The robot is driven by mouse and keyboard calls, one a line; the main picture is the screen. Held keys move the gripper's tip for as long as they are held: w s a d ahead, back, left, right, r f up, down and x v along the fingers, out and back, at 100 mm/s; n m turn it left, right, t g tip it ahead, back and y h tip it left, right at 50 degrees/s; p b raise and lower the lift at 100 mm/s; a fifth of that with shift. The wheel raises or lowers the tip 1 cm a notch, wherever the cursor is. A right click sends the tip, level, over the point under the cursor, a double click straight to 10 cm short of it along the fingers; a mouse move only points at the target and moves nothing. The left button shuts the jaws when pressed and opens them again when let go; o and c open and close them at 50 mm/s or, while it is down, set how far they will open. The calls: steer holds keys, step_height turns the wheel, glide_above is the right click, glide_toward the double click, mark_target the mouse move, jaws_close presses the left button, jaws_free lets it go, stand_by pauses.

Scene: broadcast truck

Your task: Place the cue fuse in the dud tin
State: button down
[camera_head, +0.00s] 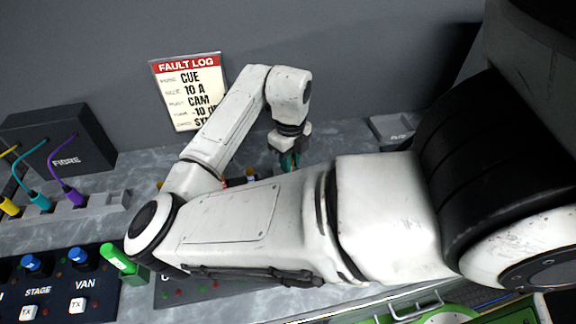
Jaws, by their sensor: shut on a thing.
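My gripper (289,161) points down above the grey worktop, beyond my forearm. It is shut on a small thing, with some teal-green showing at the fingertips. The thing is too small and too hidden to tell whether it is the cue fuse. A shallow grey tray (378,128) with an unreadable label stands to the right of my gripper, near the back wall. I cannot tell whether it is the dud tin. Small orange and red bits (250,173) show just behind my arm, left of the gripper; my arm hides most of what they belong to.
A fault log card (187,92) on the wall reads CUE, 10 A. A black FIBRE box (62,142) with coloured cables stands left. A switch panel (95,262) and a green marker-like object (122,262) are at front left. A green drawer (405,318) is below the bench edge.

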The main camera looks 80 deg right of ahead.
steer(key=shift+w+d+f, duration=0.35)
steer(key=shift+d+f, duration=0.1)
steer(key=shift+f, duration=1.75)
steer(key=shift+f, duration=0.2)
steer(key=c, duration=1.3)
jaws_free()
steer(key=shift+r, duration=0.15)
step_height(320, 180, up, 12)
steer(key=shift+r+b, duration=0.1)
steer(key=shift+b, duration=0.2)
